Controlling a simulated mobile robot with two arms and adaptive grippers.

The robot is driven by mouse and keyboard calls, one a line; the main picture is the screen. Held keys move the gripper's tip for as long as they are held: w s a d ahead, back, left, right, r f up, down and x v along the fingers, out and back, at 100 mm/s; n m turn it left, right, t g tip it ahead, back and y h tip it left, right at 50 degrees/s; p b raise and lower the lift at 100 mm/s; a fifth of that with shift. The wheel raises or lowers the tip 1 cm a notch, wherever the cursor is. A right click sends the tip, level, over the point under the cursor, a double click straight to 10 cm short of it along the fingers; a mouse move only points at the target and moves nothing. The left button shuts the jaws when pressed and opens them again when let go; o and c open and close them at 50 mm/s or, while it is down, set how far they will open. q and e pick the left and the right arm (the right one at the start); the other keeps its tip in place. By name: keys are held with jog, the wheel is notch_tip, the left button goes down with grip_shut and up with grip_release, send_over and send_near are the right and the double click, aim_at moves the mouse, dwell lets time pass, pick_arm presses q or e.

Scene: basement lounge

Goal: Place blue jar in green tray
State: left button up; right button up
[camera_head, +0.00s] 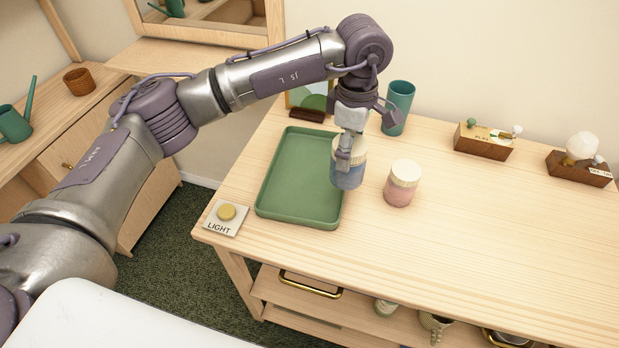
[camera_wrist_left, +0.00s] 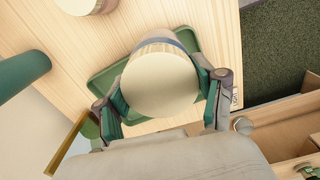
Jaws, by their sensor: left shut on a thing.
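The blue jar (camera_head: 348,175) has a cream lid and a blue lower body. My left gripper (camera_head: 346,150) is shut on it from above. In the head view the jar overlaps the right edge of the green tray (camera_head: 285,209); I cannot tell how high it is held. In the left wrist view the jar's round lid (camera_wrist_left: 160,82) sits between the two fingers (camera_wrist_left: 163,105), with the green tray (camera_wrist_left: 104,84) showing behind it. The tray lies flat on the wooden table and looks empty. My right gripper is not in view.
A pink jar (camera_head: 401,184) stands just right of the blue jar. A teal cup (camera_head: 398,106) and a small picture frame (camera_head: 310,98) stand behind. A light switch plate (camera_head: 226,217) sits by the tray's front left corner. The table's right side is mostly clear.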

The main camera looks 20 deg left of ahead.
pick_arm(q)
jog(key=shift+w+d+r+n, duration=0.2)
jog(key=shift+w+d+n, duration=0.4)
jog(key=shift+n, duration=0.3)
jog(key=shift+a+f, duration=0.1)
jog(key=shift+a, duration=0.05)
jog(key=s+a+f+p, duration=0.1)
jog(key=a+f, duration=0.2)
jog(key=s+a+f+p, duration=0.1)
jog(key=a+f+p, duration=0.1)
jog(key=a+f, duration=0.1)
jog(key=s+a+f+p, duration=0.1)
jog(key=a+f+p, duration=0.1)
jog(key=a+f, duration=0.2)
jog(key=shift+a+f, duration=0.1)
jog(key=shift+a, duration=0.25)
jog(key=shift+f, duration=0.25)
jog(key=shift+f, duration=0.1)
